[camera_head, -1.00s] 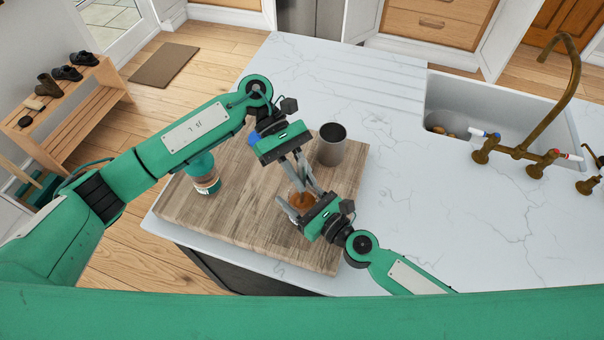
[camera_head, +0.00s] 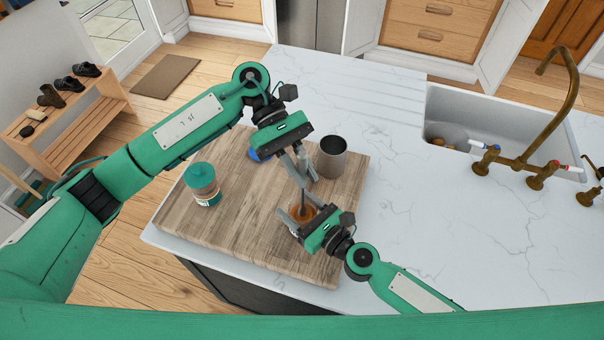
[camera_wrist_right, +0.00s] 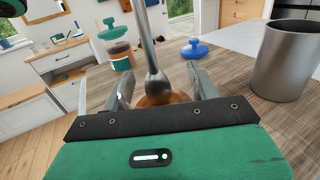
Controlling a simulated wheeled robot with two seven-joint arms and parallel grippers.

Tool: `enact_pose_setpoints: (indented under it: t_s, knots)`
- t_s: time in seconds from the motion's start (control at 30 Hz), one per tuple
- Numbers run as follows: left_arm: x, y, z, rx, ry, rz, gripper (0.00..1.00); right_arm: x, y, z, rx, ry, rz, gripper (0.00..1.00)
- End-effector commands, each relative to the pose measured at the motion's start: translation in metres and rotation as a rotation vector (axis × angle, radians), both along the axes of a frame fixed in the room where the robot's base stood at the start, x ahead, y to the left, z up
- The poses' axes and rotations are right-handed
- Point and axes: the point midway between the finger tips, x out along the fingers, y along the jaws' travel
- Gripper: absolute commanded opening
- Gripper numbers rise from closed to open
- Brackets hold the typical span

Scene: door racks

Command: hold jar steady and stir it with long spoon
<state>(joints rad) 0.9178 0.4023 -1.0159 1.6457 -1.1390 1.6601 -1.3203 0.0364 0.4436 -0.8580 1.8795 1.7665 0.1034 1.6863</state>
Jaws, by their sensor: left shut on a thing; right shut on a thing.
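A small open jar (camera_head: 303,214) with brown contents stands on the wooden board. My right gripper (camera_head: 300,215) is shut around it, with a finger on each side; its fingers also show in the right wrist view (camera_wrist_right: 158,95). My left gripper (camera_head: 297,165) is shut on the handle of a long grey metal spoon (camera_head: 302,193). The spoon (camera_wrist_right: 151,55) points down nearly upright, its lower end at the jar's mouth over the brown contents (camera_wrist_right: 160,99). The gripper body hides most of the jar in the wrist view, so I cannot tell how deep the spoon reaches.
A grey metal cup (camera_head: 332,158) stands behind the jar on the board (camera_head: 235,215). A teal-lidded jar (camera_head: 203,185) stands left. A blue lid (camera_wrist_right: 195,48) lies behind. The marble counter (camera_head: 420,210) is clear toward the sink (camera_head: 450,105).

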Motion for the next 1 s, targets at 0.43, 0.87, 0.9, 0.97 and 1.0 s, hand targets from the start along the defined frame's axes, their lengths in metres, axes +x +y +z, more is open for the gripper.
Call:
enact_pose_setpoints:
  t_s: [0.43, 0.87, 0.9, 0.97, 1.0]
  knots:
    - [0.000, 0.000, 0.027, 0.000, -0.001, -0.001, 0.00, 0.000, 0.000, 0.000, -0.001, 0.000, 0.000, 0.30]
    - [0.000, 0.000, 0.053, 0.000, -0.002, -0.002, 0.00, 0.000, 0.000, 0.000, -0.001, 0.000, 0.000, 0.30]
    - [0.000, 0.000, 0.056, 0.000, -0.002, -0.002, 0.00, 0.000, 0.000, 0.000, -0.001, 0.000, 0.000, 0.30]
    - [0.000, 0.000, 0.058, 0.000, -0.001, -0.001, 0.00, 0.000, 0.000, 0.000, -0.001, 0.000, 0.000, 0.30]
    - [-0.001, 0.000, 0.059, 0.000, -0.001, -0.001, 0.00, 0.000, 0.000, 0.000, -0.001, 0.000, 0.000, 0.30]
